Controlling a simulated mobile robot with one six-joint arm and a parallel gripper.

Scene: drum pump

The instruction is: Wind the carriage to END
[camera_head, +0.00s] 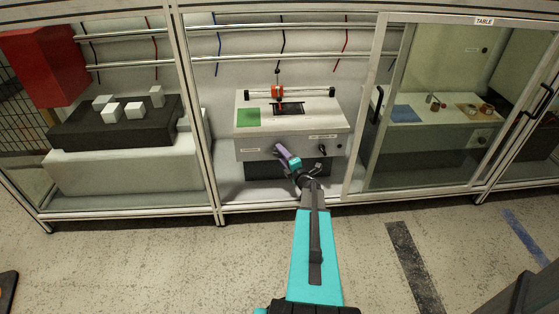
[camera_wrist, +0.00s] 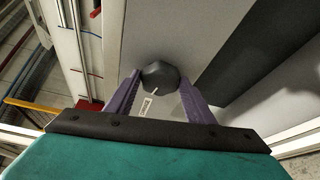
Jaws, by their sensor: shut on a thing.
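The white machine box (camera_head: 330,118) stands in the middle bay of the enclosure. The red-orange carriage (camera_head: 278,91) sits on a horizontal rail above it, a little left of the rail's middle. I cannot read an END mark. My gripper (camera_head: 281,150) is at the box's front face. In the wrist view its purple fingers are shut on a dark faceted knob (camera_wrist: 160,74), one finger on each side. A pale line shows on the knob's lower edge. In the head view my gripper hides this knob.
A second black knob (camera_head: 322,150) is on the front face to the right. A green square (camera_head: 248,117) marks the top. Frame posts (camera_head: 197,110) and a glass door with a black handle (camera_head: 376,104) flank the bay. A red box (camera_head: 45,65) hangs at left.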

